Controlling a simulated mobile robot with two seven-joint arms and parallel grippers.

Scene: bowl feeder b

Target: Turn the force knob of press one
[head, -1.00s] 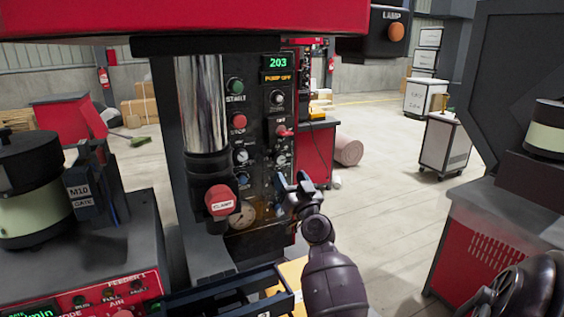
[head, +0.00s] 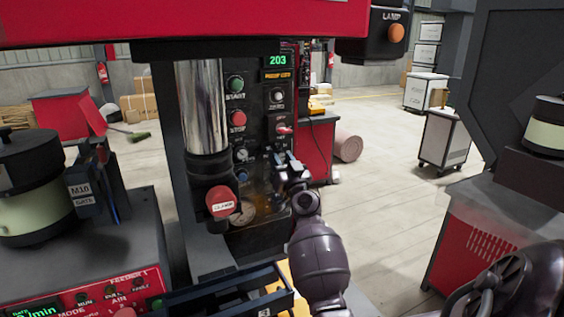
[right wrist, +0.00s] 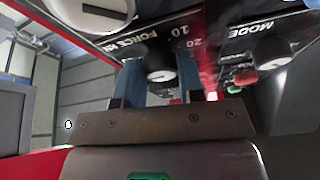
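Press one's black control panel (head: 257,150) stands in the middle of the head view, with a green 203 readout (head: 277,61). My right gripper (head: 285,160) is at the panel's lower right and hides the knob there. In the right wrist view the force knob (right wrist: 160,73), dark with a pale mark, lies between the two blue fingers of that gripper (right wrist: 161,82). The FORCE label (right wrist: 138,46) beside it appears upside down. The fingers stand apart, one on each side of the knob; I see no clear contact.
A round red button (head: 221,201) juts out left of the gripper. A red-tipped switch (head: 284,130) sits just above it. A dark open tray (head: 225,290) lies below. The feeder (head: 85,265) is at left; open floor (head: 385,200) is at right.

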